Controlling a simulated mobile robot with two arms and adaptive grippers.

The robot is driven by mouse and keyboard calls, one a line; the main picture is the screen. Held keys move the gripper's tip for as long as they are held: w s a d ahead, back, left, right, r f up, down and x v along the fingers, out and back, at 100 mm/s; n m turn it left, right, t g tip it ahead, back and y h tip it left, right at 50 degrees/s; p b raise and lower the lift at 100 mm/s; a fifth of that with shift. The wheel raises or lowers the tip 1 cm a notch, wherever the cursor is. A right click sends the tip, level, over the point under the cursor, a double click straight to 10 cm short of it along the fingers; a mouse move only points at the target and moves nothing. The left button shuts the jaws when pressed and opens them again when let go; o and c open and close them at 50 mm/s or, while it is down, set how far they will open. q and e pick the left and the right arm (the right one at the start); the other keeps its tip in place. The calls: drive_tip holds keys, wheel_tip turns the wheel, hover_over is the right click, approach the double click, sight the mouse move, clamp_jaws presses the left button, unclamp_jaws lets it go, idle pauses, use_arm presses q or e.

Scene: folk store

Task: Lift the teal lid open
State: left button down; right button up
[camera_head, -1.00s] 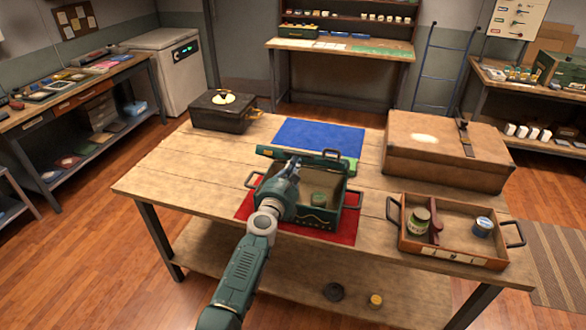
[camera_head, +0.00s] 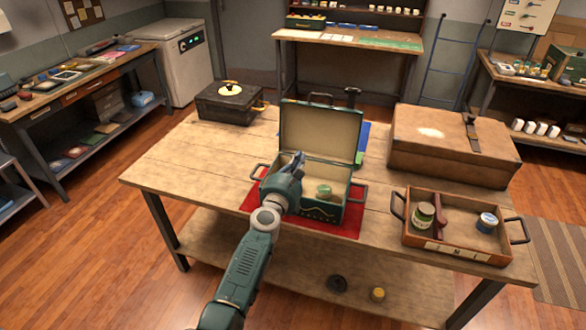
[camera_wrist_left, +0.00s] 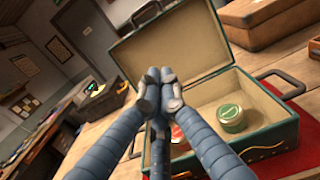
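The teal box (camera_head: 318,214) stands on a red mat (camera_head: 347,230) on the wooden table. Its lid (camera_head: 320,138) stands up at the back, cream inside with a teal rim. The raised lid also shows in the left wrist view (camera_wrist_left: 185,48). A green-topped jar (camera_head: 324,191) sits inside the box and shows in the left wrist view (camera_wrist_left: 231,118). My left gripper (camera_head: 298,160) is over the box's left part, in front of the lid. In the left wrist view its fingertips (camera_wrist_left: 159,86) are together, with nothing visible between them. My right gripper is out of view.
A brown case (camera_head: 445,155) stands at the table's right. A wooden tray (camera_head: 455,253) with cans is in front of it. A black box (camera_head: 228,108) stands at the back left. A blue mat (camera_head: 364,135) lies partly hidden behind the lid. The table's left part is clear.

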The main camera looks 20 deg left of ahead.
use_arm(q)
drive_tip(key=s+p, duration=0.2)
drive_tip(key=s, duration=0.7)
drive_tip(key=shift+s+a, duration=0.15)
drive_tip(key=shift+s, duration=0.2)
drive_tip(key=s+d+f+m+g+h+b, duration=0.15)
drive_tip(key=s+f+m, duration=0.25)
drive_tip(key=f, duration=0.6)
drive_tip(key=s+d+f+m+g+b, duration=0.15)
drive_tip(key=s+f+m, duration=0.3)
drive_tip(key=f, duration=0.55)
drive_tip(key=s+d+f+m+g+b, duration=0.1)
drive_tip(key=s+f+m+g, duration=0.3)
drive_tip(key=f, duration=0.6)
drive_tip(key=s+f+m+g+b, duration=0.2)
drive_tip(key=s+f+m+g, duration=0.2)
drive_tip(key=s+f+m, duration=1.05)
drive_tip(key=s+a+f+m+g+b, duration=0.1)
drive_tip(key=s+a+f+m+g, duration=0.1)
drive_tip(key=s+f, duration=0.4)
drive_tip(key=s+a+f+m+g+y+b, duration=0.1)
drive_tip(key=s+f+m, duration=0.4)
drive_tip(key=s, duration=1.1)
drive_tip(key=s+a+f+m+g+y+b, duration=0.1)
drive_tip(key=s+a+f+m+g+b, duration=0.1)
drive_tip(key=s+f, duration=0.7)
drive_tip(key=s+a+m+g, duration=0.1)
drive_tip(key=s+a+m, duration=0.1)
drive_tip(key=shift+a, duration=0.3)
